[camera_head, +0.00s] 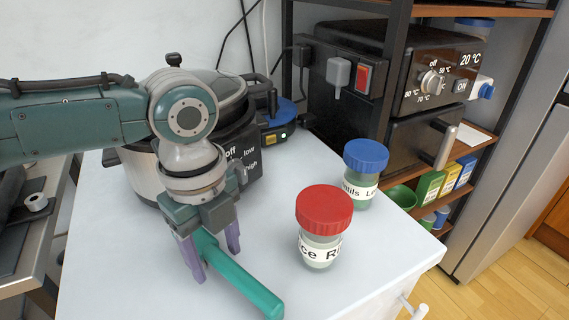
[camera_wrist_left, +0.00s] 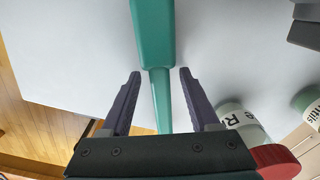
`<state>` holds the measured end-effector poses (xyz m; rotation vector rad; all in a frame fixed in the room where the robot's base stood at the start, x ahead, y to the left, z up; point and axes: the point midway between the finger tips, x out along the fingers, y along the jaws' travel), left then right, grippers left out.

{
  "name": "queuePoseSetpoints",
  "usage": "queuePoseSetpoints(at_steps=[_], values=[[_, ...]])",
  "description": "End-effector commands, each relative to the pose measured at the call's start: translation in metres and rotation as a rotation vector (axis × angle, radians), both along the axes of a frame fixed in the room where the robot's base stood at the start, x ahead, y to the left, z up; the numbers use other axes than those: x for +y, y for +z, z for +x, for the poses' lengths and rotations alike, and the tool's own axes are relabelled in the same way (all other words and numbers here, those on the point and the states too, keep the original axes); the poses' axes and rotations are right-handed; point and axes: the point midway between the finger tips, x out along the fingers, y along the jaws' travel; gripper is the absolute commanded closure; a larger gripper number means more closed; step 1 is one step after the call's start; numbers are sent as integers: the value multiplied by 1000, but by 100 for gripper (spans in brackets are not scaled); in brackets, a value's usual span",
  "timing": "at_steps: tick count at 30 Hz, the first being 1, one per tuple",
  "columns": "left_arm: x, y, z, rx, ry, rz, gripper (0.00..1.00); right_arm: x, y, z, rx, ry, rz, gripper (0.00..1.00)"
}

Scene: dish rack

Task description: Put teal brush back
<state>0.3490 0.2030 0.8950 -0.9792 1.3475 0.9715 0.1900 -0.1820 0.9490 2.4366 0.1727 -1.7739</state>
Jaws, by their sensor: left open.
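The teal brush (camera_head: 246,287) lies on the white tabletop, its long handle pointing toward the lower right in the head view. Its other end is hidden behind my left gripper (camera_head: 217,265) there. The left gripper is open, its two purple fingers pointing down on either side of the brush. In the left wrist view the brush (camera_wrist_left: 154,28) runs between the open fingers of the left gripper (camera_wrist_left: 160,74), with a gap visible on each side. The narrow neck is between the fingers and the wider handle reaches beyond the tips. My right gripper is not in view.
A red-lidded jar (camera_head: 323,225) stands close to the right of the brush, with a blue-lidded jar (camera_head: 363,174) behind it. A cooker (camera_head: 143,180) stands behind the arm. Shelves with an appliance (camera_head: 440,75) are at the right. The table's front left is clear.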

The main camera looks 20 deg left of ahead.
Motion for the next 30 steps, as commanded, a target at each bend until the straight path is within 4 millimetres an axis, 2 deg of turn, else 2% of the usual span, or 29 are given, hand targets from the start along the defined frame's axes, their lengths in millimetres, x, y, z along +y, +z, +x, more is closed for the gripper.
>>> queuePoseSetpoints(at_steps=[3, 12, 14, 24, 30], values=[[0, 0, 0, 0, 0, 0, 26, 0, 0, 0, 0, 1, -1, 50], [0, 5, 0, -1, 0, 0, 26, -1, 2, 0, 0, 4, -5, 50], [0, 13, 1, -2, -1, 0, 26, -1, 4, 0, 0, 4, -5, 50], [1, 79, 1, -3, -1, 1, 26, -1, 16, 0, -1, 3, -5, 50], [1, 98, 0, 0, 0, 1, 26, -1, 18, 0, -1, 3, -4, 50]])
